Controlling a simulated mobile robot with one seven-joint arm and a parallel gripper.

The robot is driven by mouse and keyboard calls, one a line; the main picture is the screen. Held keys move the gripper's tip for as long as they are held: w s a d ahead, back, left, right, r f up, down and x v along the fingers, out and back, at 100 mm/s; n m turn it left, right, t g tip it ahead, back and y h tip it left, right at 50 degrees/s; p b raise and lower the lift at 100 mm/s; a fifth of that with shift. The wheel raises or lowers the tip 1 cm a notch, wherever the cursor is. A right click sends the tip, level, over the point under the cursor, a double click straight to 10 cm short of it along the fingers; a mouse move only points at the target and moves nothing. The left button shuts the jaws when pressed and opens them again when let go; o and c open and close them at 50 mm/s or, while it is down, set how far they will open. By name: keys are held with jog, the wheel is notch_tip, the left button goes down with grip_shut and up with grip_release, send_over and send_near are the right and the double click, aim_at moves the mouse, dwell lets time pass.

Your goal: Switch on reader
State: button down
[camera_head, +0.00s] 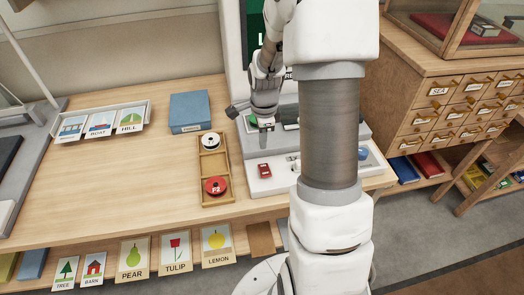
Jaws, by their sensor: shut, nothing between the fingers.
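The reader is the pale machine on the desk, with a green screen (254,28) at its back and a white base (268,187) in front. A small red switch-like part (264,170) sits on the front left of that base. I cannot tell its setting. My gripper (266,127) points down over the reader's grey middle part, behind and above the red part and apart from it. The gripper is shut and empty. My arm hides much of the screen and the middle of the reader.
A wooden tray (199,167) with a white reel (209,140) and a red reel (215,186) stands left of the reader. A blue box (190,112) and a card rack (148,122) are further left. A drawer cabinet (420,85) stands right. Bare desk (120,190) lies at left.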

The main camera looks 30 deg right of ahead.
notch_tip(320, 180, up, 6)
jog(key=w, duration=0.1)
jog(key=shift+d, duration=0.2)
jog(key=shift+r, duration=0.1)
dwell(0.3)
jog(key=s+a+r+n+t, duration=0.1)
jog(key=s+a+r+n, duration=0.35)
jog(key=r, duration=0.25)
jog(key=s+a+r+n+t, duration=0.1)
jog(key=s+a+r+n, duration=0.3)
jog(key=r+n, duration=0.25)
jog(key=s+a+r+n+t, duration=0.1)
jog(key=s+a+r+n, duration=0.1)
jog(key=s+n, duration=0.3)
jog(key=s+a+r+n+t+p, duration=0.1)
jog(key=s+a+r+n, duration=0.1)
jog(key=s+n, duration=0.3)
jog(key=shift+s+a, duration=0.65)
jog(key=shift+s, duration=0.25)
